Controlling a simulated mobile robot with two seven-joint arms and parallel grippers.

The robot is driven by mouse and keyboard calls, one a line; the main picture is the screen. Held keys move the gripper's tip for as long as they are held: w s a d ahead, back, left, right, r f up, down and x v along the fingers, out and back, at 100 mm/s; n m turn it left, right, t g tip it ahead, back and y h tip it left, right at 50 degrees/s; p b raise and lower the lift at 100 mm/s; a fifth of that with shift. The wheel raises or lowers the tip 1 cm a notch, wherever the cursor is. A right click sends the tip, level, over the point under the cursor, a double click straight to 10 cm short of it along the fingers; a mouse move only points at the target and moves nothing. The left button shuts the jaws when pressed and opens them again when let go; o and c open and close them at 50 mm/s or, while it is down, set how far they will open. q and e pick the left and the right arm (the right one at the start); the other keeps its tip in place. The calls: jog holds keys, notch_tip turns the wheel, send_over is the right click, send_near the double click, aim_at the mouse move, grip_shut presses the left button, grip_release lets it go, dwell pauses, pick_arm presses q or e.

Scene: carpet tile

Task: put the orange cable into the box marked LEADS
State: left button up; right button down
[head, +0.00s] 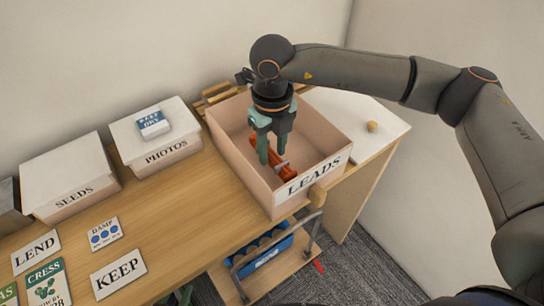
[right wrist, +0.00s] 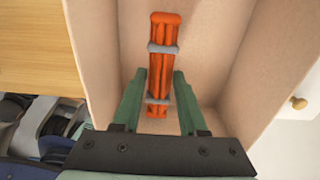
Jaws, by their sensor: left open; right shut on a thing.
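The orange cable (head: 287,172) is a bundle with grey ties, also seen in the right wrist view (right wrist: 163,35). It is inside the open pinkish box marked LEADS (head: 315,178). My right gripper (head: 272,164) reaches down into this box, its green fingers (right wrist: 159,75) shut on the cable from both sides. The cable is low in the box; whether it touches the floor I cannot tell. Of my left gripper (head: 180,296), only green parts show at the bottom edge of the head view, below the table edge; it is open.
Closed boxes marked SEEDS (head: 68,178) and PHOTOS (head: 155,135) stand to the left. A small labelled block (head: 152,124) lies on PHOTOS. Cards, including KEEP (head: 118,273), lie at the front left. A white panel with a knob (head: 372,127) is right of LEADS. A blue item (head: 265,251) sits below.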

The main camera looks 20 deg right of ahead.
aim_at(272, 152)
notch_tip(272, 152, down, 4)
jog(key=shift+r, duration=0.1)
jog(key=shift+f, duration=0.25)
jog(key=shift+c, duration=2.2)
grip_release()
jog(key=shift+r+p, duration=0.25)
jog(key=shift+p, duration=0.05)
jog(key=shift+w+r, duration=0.1)
jog(key=shift+r, duration=0.3)
notch_tip(272, 152, up, 11)
jog(key=shift+r+b, duration=0.1)
jog(key=shift+b, duration=0.8)
